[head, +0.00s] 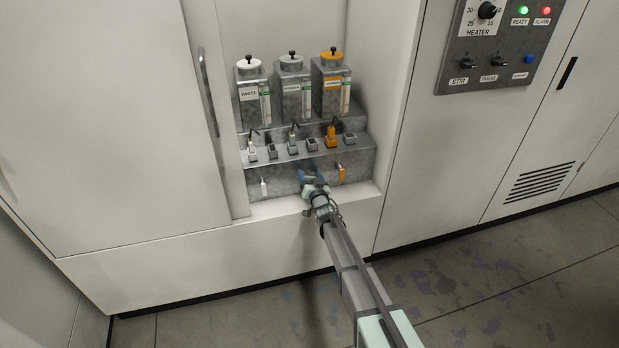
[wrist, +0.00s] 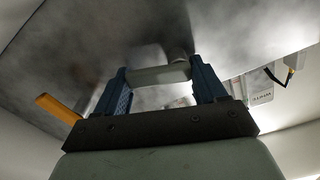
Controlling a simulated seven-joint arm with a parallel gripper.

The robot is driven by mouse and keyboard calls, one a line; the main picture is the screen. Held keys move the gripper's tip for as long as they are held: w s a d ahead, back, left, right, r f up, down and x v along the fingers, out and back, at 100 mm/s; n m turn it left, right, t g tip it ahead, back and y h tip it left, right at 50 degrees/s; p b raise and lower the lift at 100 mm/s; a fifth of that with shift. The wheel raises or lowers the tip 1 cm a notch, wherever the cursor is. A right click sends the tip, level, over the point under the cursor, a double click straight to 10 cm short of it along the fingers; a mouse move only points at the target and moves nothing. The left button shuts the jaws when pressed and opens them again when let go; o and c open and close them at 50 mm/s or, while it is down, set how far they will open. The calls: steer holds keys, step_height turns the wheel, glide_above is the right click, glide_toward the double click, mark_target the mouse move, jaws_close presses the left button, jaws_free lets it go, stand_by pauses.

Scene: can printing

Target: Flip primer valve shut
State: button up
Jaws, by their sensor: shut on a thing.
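My gripper (head: 312,180) is at the front of the stepped metal unit, between a white lever (head: 264,187) and an orange lever (head: 341,173). In the wrist view my gripper (wrist: 160,78) has its two blue fingers shut on a pale grey-green lever (wrist: 158,75), which lies across between them. I take it for the primer valve's lever, by its place under the middle tank. In the head view my gripper hides this lever. The middle tank (head: 292,90) has a pale grey-green lid; its label is too small to read.
The tank labelled white (head: 250,92) stands to the left and an orange-lidded tank (head: 331,85) to the right. The orange lever also shows in the wrist view (wrist: 58,108). Niche walls and a long door handle (head: 208,93) stand at the sides; a control panel (head: 497,45) is farther right.

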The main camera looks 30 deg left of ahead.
steer(key=shift+r+n, duration=0.2)
steer(key=shift+n, duration=0.8)
steer(key=shift+r+n, duration=0.15)
steer(key=shift+n, duration=0.85)
steer(key=o, duration=1)
steer(key=shift+c, duration=0.2)
steer(key=shift+s, duration=0.15)
steer(key=v, duration=1.3)
steer(key=shift+s+d, duration=0.2)
steer(key=shift+d, duration=0.05)
